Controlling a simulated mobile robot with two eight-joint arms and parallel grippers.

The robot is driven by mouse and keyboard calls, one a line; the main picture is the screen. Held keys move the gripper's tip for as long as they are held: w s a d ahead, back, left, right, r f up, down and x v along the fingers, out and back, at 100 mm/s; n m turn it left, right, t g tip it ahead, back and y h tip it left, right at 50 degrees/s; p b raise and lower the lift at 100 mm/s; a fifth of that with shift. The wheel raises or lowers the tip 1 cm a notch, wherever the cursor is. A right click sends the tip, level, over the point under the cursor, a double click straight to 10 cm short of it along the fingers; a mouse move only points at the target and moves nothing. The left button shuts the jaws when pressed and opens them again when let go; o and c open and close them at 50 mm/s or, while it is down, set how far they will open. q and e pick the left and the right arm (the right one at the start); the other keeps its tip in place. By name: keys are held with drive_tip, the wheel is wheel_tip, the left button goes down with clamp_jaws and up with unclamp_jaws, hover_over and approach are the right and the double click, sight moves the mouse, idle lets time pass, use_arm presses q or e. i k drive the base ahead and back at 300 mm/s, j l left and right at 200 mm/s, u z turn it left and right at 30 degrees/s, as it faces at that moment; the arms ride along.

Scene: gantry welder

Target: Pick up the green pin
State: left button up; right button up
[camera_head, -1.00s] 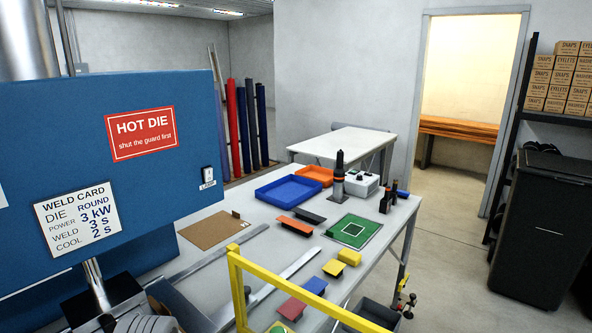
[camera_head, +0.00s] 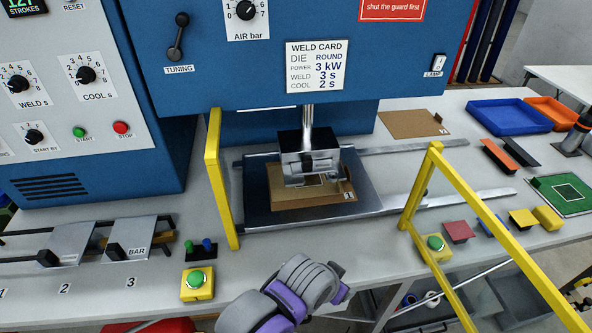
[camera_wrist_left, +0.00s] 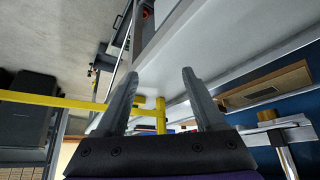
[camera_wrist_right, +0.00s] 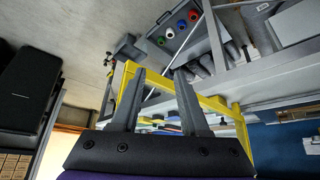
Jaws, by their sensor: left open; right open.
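A small green pin (camera_head: 189,247) stands upright in a dark holder on the table, left of centre in the head view. A blue pin (camera_head: 207,245) stands just to its right. Neither wrist view clearly shows the green pin. My left gripper (camera_wrist_left: 158,73) is open and empty, with a yellow guard bar and the table edge beyond its fingers. My right gripper (camera_wrist_right: 160,70) is open and empty, facing the yellow frame and table edge. A grey and purple part of my arm shows at the bottom of the head view, with no clear fingertips.
A yellow box with a green button (camera_head: 197,283) sits right in front of the pins. The BAR slide plates (camera_head: 140,238) are to their left. A yellow guard post (camera_head: 220,180) stands to their right, beside the welding die (camera_head: 310,160). The yellow guard frame (camera_head: 475,225) spans the right side.

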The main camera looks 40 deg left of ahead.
sight(187, 244)
drive_tip(key=u, duration=2.55)
